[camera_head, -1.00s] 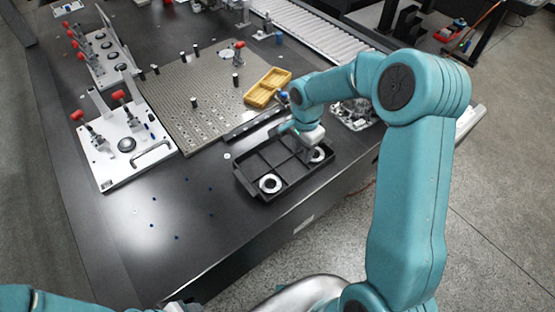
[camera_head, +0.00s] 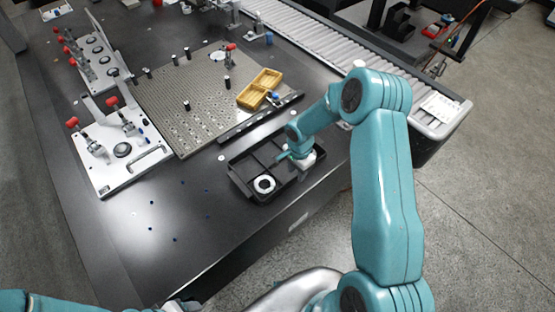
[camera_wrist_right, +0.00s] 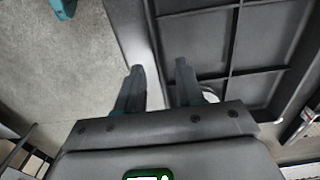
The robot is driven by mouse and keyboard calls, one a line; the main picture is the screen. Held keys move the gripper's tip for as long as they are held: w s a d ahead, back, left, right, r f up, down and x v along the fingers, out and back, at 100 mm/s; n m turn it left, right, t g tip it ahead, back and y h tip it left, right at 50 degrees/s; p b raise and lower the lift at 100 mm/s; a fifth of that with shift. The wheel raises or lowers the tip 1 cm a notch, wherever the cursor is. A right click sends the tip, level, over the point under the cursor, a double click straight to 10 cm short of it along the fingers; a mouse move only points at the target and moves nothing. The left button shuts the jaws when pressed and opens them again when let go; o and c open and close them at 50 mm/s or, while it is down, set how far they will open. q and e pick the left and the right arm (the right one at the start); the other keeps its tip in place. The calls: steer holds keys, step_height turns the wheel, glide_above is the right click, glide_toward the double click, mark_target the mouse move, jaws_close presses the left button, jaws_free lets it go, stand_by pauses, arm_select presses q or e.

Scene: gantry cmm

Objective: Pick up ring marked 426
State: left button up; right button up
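A white ring (camera_head: 258,189) with a dark centre lies in the near-left compartment of the black divided tray (camera_head: 240,182) in the head view. No number can be read on it. My right gripper (camera_head: 301,172) is at the tray's right end, hiding the compartment there. In the right wrist view the two fingers of my right gripper (camera_wrist_right: 161,82) are apart with nothing held between them. The tray's wall and the table edge show beyond them. A pale round piece, apparently a ring (camera_wrist_right: 210,96), is partly hidden behind the right finger. My left gripper is not in view.
A yellow divided tray (camera_head: 252,97) lies on the perforated plate (camera_head: 200,110) behind. White fixture plates with red-knobbed clamps (camera_head: 100,180) stand at left. A roller conveyor (camera_head: 320,45) runs along the back right. The table's front left is mostly clear.

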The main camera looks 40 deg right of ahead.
steer(key=shift+f, duration=1.55)
jaws_close()
steer(key=shift+w+r, duration=0.1)
steer(key=shift+r, duration=0.05)
steer(key=shift+r, duration=0.1)
